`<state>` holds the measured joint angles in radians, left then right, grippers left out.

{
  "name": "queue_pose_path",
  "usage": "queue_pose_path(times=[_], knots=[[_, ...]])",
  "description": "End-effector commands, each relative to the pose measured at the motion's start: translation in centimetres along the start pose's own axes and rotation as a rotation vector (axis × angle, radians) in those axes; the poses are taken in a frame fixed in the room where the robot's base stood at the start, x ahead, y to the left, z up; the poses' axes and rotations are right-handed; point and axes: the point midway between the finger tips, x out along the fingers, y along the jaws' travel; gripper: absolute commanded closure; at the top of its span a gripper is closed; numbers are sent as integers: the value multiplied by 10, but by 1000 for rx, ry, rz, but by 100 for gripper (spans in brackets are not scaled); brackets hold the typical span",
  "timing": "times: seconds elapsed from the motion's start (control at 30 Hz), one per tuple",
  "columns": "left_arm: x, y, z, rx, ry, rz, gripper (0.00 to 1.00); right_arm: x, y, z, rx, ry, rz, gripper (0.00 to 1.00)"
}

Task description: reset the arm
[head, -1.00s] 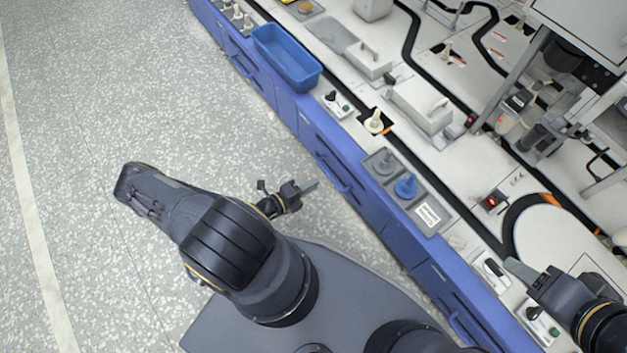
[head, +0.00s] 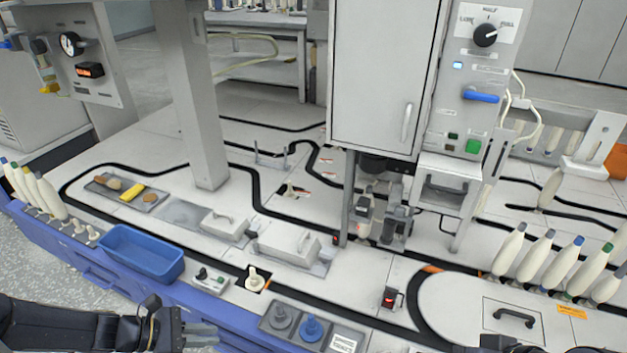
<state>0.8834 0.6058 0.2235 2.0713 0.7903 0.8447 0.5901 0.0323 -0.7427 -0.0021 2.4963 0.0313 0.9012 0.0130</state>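My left arm enters at the bottom left, with its forearm roughly level. My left gripper (head: 203,336) is at the lower edge, in front of the blue bench front and below the switch box. Its grey fingers point right and appear to hold nothing; the gap between them is not clear. Dark parts at the bottom edge on the right seem to be my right arm (head: 497,343); its fingertips cannot be made out. No task object is named.
An empty blue bin (head: 128,266), a white bobbin holder (head: 255,283) and a grey tray (head: 268,335) with grey and blue pegs line the bench's front. White bobbins (head: 508,250) stand at the right. A grey post (head: 190,100) and a machine cabinet (head: 385,80) rise behind.

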Motion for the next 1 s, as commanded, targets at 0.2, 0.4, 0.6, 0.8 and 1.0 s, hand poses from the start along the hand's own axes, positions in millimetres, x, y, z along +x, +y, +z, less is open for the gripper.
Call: queue_pose_path(times=[0.2, 0.4, 0.6, 0.8, 1.0], knots=[[-36, -43, 76, 650, 246, -122, 84, 0, 0, 0, 0, 0, 0, 48], [-68, -90, 118, 1192, 436, -198, 84, 0, 0, 0, 0, 0, 0, 48], [-88, -122, 134, 1563, 567, -230, 84, 0, 0, 0, 0, 0, 0, 48], [-102, -143, 139, 1814, 661, -234, 84, 0, 0, 0, 0, 0, 0, 48], [-122, -154, 161, 1951, 715, -234, 84, -21, -10, -10, 0, -1, 0, 48]])
